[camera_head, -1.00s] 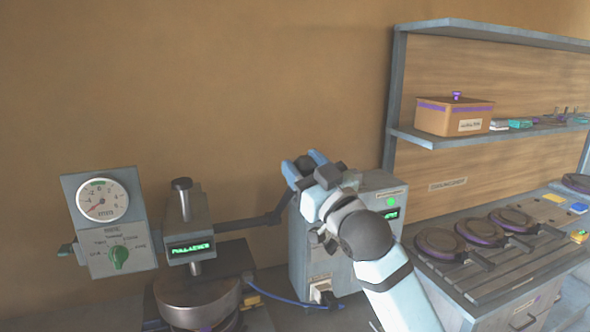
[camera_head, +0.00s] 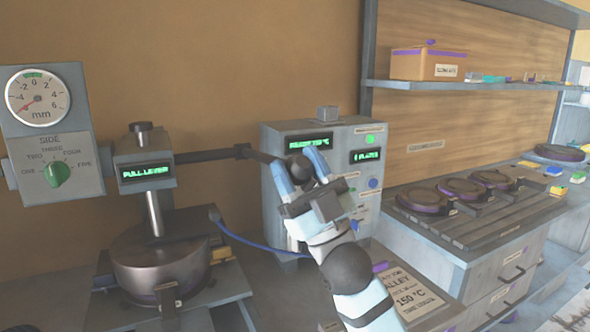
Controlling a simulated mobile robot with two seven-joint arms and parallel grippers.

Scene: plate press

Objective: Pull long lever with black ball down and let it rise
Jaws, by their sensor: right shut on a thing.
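The press head (camera_head: 143,160) stands at left with a green display reading "PULL LEVER". Its long dark lever (camera_head: 212,155) runs right from the head, close to level, to my right gripper. My right gripper (camera_head: 300,166) is shut on the lever's end, with its blue fingers around the black ball (camera_head: 301,170), which is mostly hidden. Below the head, a metal shaft (camera_head: 154,214) meets the round metal press pot (camera_head: 160,262). My left gripper is not in view.
A grey control box (camera_head: 285,140) with displays and buttons stands right behind my gripper. A gauge panel (camera_head: 52,130) with a green knob is at far left. Several round dark plates (camera_head: 467,186) lie on the right counter. A shelf holds a cardboard box (camera_head: 427,64).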

